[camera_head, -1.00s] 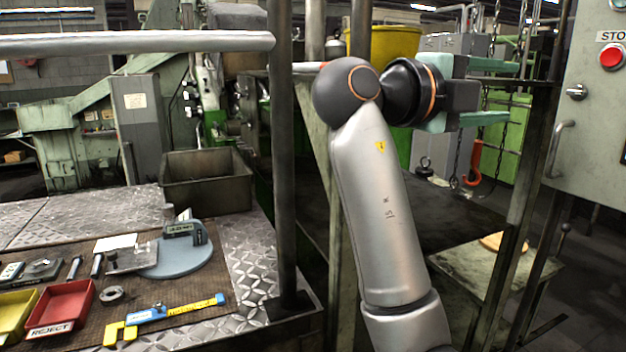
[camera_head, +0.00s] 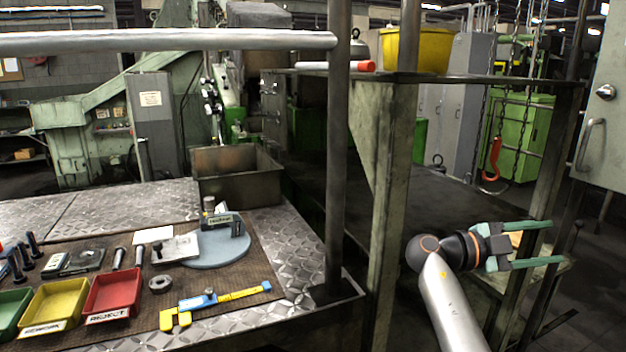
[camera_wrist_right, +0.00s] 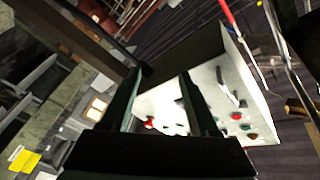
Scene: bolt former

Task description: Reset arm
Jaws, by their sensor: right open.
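My right gripper (camera_head: 552,243) is at the lower right of the head view, at the end of my silver arm. Its two green fingers are spread apart, point to the right and have nothing between them. In the right wrist view the fingers (camera_wrist_right: 158,92) show dark and parallel with a gap between them. Beyond them is a pale control cabinet (camera_wrist_right: 220,95) with red and green buttons. My left gripper is in neither view.
A workbench (camera_head: 100,205) at the left holds a yellow tray (camera_head: 55,305), a red tray (camera_head: 112,290), a caliper (camera_head: 225,297) and a metal bin (camera_head: 236,172). Dark posts (camera_head: 337,170) stand mid-view. An orange hook (camera_head: 493,158) hangs on chains. A cabinet (camera_head: 600,125) stands at the right edge.

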